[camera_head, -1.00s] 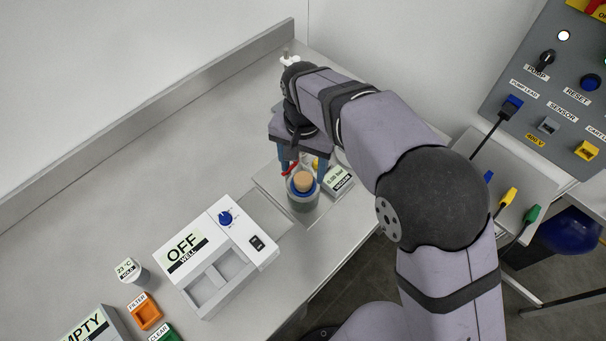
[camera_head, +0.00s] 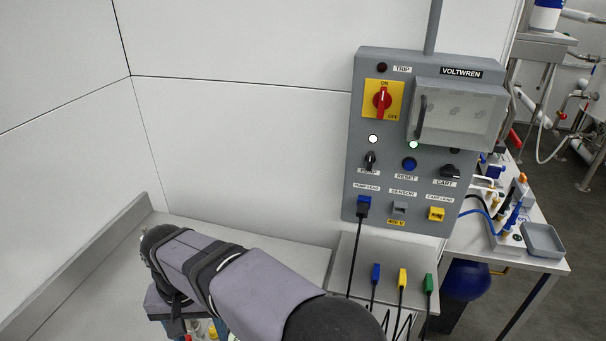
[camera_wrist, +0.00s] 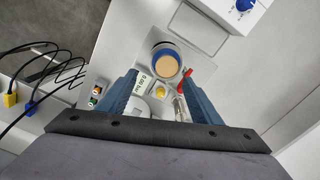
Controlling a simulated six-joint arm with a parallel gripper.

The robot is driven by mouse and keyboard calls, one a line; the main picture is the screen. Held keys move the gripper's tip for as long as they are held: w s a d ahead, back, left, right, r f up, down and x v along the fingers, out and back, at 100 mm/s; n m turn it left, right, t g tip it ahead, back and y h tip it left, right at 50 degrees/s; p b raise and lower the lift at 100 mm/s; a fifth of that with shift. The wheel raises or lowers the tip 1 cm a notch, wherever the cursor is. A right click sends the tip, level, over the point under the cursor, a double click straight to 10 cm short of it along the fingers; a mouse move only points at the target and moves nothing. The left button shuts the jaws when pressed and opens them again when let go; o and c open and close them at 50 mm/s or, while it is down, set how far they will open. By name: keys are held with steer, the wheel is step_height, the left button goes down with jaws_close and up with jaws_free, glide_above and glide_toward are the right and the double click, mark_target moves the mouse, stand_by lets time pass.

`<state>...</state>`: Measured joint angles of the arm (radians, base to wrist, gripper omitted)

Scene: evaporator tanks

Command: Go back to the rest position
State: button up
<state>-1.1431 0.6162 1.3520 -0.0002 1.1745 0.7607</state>
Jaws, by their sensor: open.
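My gripper (camera_wrist: 164,84) points down over the bench with its two blue fingers spread apart. In the wrist view, a round vessel with a tan top and blue rim (camera_wrist: 165,62) shows just beyond the fingertips, with nothing visibly gripped. In the head view my gripper is at the bottom edge, with its fingers mostly cut off by the frame.
Between the fingers in the wrist view are a red part (camera_wrist: 182,77) and a yellow-topped item (camera_wrist: 159,91). A white device with a blue knob (camera_wrist: 245,5) is at the top right. The grey VOLTWREN panel (camera_head: 345,200) stands right of my arm, above several plugs on black leads.

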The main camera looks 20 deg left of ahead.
steer(key=w+d+m, duration=0.1)
steer(key=w+d, duration=0.5)
steer(key=d, duration=0.7)
steer(key=w+d+m, duration=0.1)
steer(key=w+d, duration=0.4)
steer(key=d, duration=0.8)
steer(key=s+d+f+m, duration=0.1)
steer(key=s+d, duration=0.3)
steer(key=d, duration=0.5)
steer(key=s+d+f+m, duration=0.1)
steer(key=s+d+f, duration=0.2)
steer(key=d, duration=0.7)
steer(key=shift+s+f, duration=0.2)
steer(key=shift+s, duration=1)
